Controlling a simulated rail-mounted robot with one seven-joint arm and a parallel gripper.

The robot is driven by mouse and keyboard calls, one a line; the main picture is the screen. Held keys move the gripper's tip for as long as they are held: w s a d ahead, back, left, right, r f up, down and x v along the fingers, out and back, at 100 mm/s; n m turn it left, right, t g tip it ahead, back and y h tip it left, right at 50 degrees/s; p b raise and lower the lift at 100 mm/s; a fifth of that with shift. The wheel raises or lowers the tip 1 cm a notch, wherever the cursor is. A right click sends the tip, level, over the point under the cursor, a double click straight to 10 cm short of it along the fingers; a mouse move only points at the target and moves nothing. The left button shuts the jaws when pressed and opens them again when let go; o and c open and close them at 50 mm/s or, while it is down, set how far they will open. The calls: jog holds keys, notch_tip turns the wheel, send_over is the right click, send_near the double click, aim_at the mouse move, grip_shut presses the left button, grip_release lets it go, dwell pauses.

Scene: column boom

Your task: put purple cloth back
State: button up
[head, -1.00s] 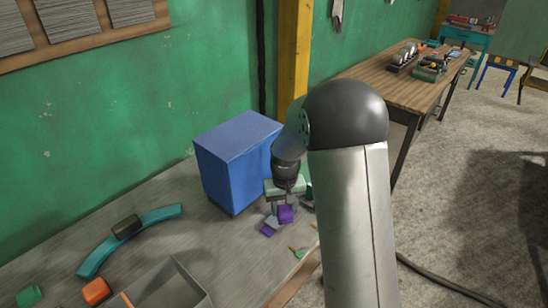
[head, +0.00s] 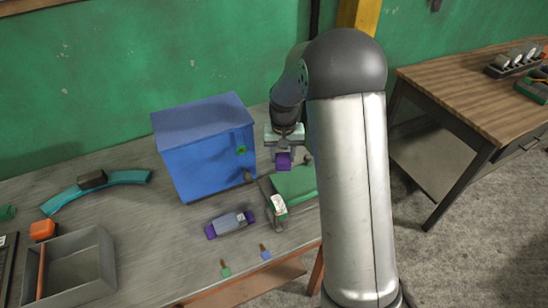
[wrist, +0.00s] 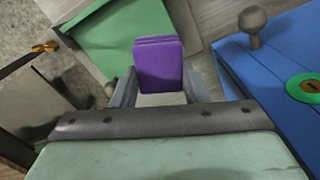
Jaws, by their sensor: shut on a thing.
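The purple cloth (head: 283,161) is a small folded block between the fingers of my gripper (head: 284,153). My gripper is shut on it and holds it upright, just right of the blue cabinet (head: 203,165). In the wrist view the cloth (wrist: 158,64) stands out beyond the fingertips (wrist: 159,88), with a green surface behind it.
A grey roll with purple ends (head: 229,224) lies on the bench in front of the cabinet. Two small brushes (head: 265,252) lie nearer the edge. A grey tray (head: 103,268) is at left. The cabinet's knob (wrist: 252,20) and green ring (wrist: 302,88) are close to my gripper.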

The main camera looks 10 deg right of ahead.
jog(key=w+r+m+b, duration=0.3)
jog(key=w+m+b, duration=0.1)
jog(key=w+m, duration=0.3)
jog(key=w+r+m+b, duration=0.2)
jog(key=w+m+b, duration=0.2)
jog(key=w+m, duration=0.3)
jog(key=f+p, duration=0.1)
jog(key=f, duration=1)
jog(key=w+f+p, duration=0.1)
jog(key=f, duration=0.5)
jog(key=shift+d+f+p, duration=0.2)
jog(key=shift+f+p, duration=0.05)
jog(key=shift+p, duration=0.05)
